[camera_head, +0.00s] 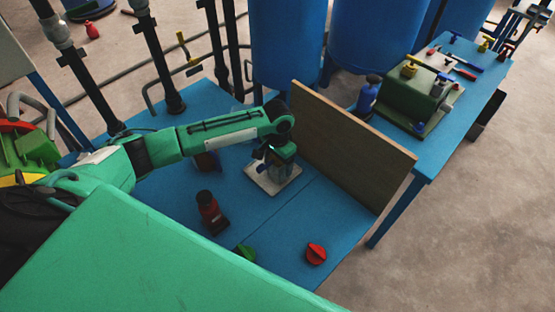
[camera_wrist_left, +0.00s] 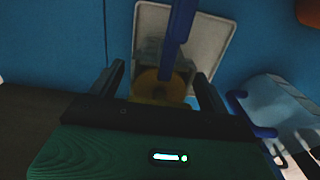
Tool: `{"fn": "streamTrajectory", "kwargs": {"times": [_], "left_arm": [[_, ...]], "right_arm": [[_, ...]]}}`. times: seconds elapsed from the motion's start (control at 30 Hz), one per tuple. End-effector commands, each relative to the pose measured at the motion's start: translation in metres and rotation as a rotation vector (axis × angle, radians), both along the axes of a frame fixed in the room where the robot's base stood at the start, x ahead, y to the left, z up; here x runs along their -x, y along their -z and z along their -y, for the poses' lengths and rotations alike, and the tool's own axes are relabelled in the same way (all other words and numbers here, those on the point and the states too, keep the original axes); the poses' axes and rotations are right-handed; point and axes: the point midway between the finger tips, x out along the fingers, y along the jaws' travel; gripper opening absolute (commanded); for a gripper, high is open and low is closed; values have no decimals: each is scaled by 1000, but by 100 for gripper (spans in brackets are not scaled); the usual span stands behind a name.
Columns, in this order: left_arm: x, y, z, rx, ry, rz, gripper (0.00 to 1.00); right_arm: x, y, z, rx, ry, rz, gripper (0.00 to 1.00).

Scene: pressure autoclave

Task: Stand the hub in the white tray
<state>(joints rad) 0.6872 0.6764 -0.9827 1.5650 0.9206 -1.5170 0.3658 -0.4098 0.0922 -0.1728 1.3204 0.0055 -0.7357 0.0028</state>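The white tray (camera_head: 262,185) lies on the blue table, and it also shows in the left wrist view (camera_wrist_left: 217,28). What looks like the hub (camera_head: 281,168) is a greyish body over the tray, partly hidden under my gripper. In the left wrist view the hub (camera_wrist_left: 158,90) shows a yellow-brown round face, with a blue lever across it. My left gripper (camera_wrist_left: 160,75) reaches down around the hub. Its two fingers stand apart on either side, with a narrow dark gap at the left. Whether the hub rests on the tray is hard to tell. My right gripper is not in view.
A brown upright board (camera_head: 350,150) stands close to the right of the tray. A second blue table (camera_head: 440,150) holds several fittings.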

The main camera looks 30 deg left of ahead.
Motion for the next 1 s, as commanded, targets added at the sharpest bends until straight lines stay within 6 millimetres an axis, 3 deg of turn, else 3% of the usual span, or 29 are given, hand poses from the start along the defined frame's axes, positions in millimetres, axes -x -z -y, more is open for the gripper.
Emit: {"fn": "streamTrajectory", "kwargs": {"times": [0.37,0.57,0.8,1.0], "left_arm": [[-1,-5,0,1,0,2,79],[-1,-43,0,0,0,4,79],[-1,-94,0,1,1,3,79],[-1,-118,0,0,-1,1,79]], "right_arm": [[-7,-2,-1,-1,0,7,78],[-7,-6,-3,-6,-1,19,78],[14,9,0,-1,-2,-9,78],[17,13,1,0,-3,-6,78]]}}
